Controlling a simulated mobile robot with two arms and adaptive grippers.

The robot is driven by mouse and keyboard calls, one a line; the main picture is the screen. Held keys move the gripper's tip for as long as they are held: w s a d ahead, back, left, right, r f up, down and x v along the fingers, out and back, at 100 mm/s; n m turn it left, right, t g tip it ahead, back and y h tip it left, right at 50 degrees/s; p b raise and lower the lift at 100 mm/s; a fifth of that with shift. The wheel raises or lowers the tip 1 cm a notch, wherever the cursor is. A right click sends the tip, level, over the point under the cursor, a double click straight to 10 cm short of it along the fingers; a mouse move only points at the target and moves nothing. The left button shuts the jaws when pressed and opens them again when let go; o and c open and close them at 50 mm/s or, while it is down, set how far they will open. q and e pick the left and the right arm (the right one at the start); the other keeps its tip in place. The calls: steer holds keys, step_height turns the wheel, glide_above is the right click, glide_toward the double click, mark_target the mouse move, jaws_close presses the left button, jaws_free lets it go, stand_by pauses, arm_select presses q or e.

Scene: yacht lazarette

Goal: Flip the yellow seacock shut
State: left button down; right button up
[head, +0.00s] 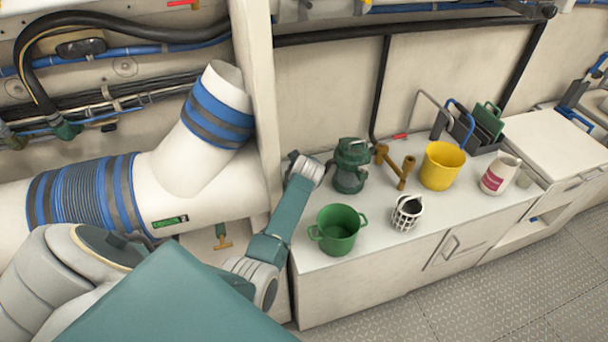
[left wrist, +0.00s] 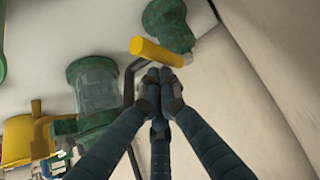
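The yellow handle (left wrist: 157,51) of the seacock shows in the left wrist view, a short bar lying crosswise by a mottled green valve body (left wrist: 168,22). My left gripper (left wrist: 162,78) has its dark fingers drawn together, with the tips just below the handle in the picture. Nothing shows between the fingers; whether the tips touch the handle I cannot tell. In the head view my left arm reaches toward the back of the counter, and its gripper and the yellow seacock handle are hidden. My right gripper is in neither view.
On the counter (head: 310,258) stand a green pot (head: 337,230), a green strainer (head: 350,165), brass fittings (head: 396,164) and a yellow bucket (head: 442,165). A large white duct (head: 190,155) fills the left. A pale upright post (head: 257,90) stands beside my arm. Floor at lower right is clear.

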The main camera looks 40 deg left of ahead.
arm_select(q)
step_height(320, 180, up, 10)
stand_by(0.4)
steer(key=shift+f, duration=0.1)
stand_by(0.5)
